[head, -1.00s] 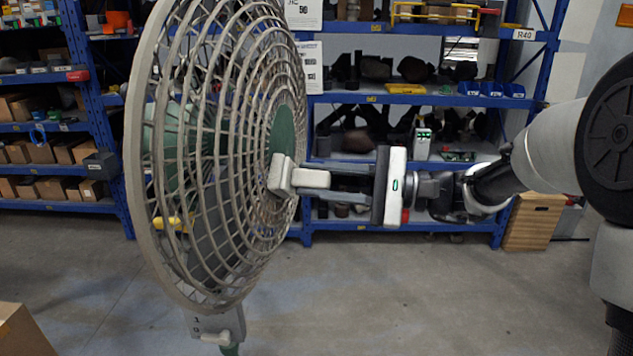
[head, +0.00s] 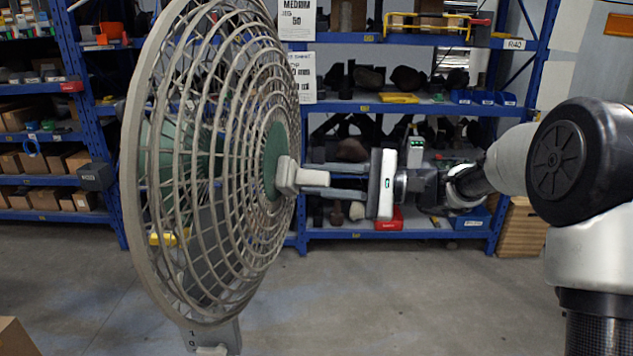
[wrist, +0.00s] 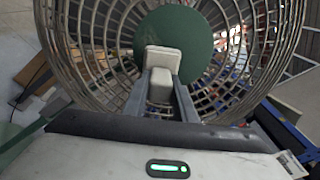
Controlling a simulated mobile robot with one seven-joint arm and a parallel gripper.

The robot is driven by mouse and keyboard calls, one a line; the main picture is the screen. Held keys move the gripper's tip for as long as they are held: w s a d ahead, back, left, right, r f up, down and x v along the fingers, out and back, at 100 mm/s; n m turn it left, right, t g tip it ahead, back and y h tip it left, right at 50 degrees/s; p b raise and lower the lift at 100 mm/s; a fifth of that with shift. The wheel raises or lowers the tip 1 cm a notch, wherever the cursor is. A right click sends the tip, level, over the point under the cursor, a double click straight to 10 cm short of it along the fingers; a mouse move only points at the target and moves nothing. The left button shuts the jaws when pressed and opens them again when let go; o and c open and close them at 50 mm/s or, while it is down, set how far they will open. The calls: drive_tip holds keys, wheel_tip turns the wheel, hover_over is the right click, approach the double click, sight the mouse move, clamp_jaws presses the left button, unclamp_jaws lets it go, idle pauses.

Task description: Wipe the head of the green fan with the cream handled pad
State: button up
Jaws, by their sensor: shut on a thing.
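The green fan's head (head: 212,150) fills the left of the head view, a round grey wire guard with a green centre disc, standing upright and seen nearly from the side. In the wrist view the fan head (wrist: 88,60) is seen face-on with its green disc (wrist: 178,27) behind the pad. My gripper (head: 318,182) is shut on the handle of the cream pad (head: 286,175). The pad's face is at the guard's centre, close to or touching the green disc; the exact contact is hidden. In the wrist view the pad (wrist: 162,60) sits between my fingers.
Blue shelving (head: 420,108) with boxes and parts stands behind the fan and my arm. More shelves (head: 60,130) stand at the far left. A cardboard box (head: 18,338) shows at the bottom left corner. The grey floor (head: 400,300) is clear.

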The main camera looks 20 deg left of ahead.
drive_tip(key=shift+s+b, duration=0.3)
drive_tip(key=shift+s, duration=0.25)
drive_tip(key=s+b, duration=0.1)
drive_tip(key=s, duration=0.6)
drive_tip(key=shift+d+b, duration=0.15)
drive_tip(key=shift+b, duration=0.15)
drive_tip(key=shift+w, duration=0.1)
drive_tip(key=d, duration=0.6)
drive_tip(key=shift+w+p, duration=0.2)
drive_tip(key=shift+p, duration=0.1)
drive_tip(key=shift+d, duration=0.15)
drive_tip(key=shift+d, duration=1.4)
drive_tip(key=shift+w, duration=0.1)
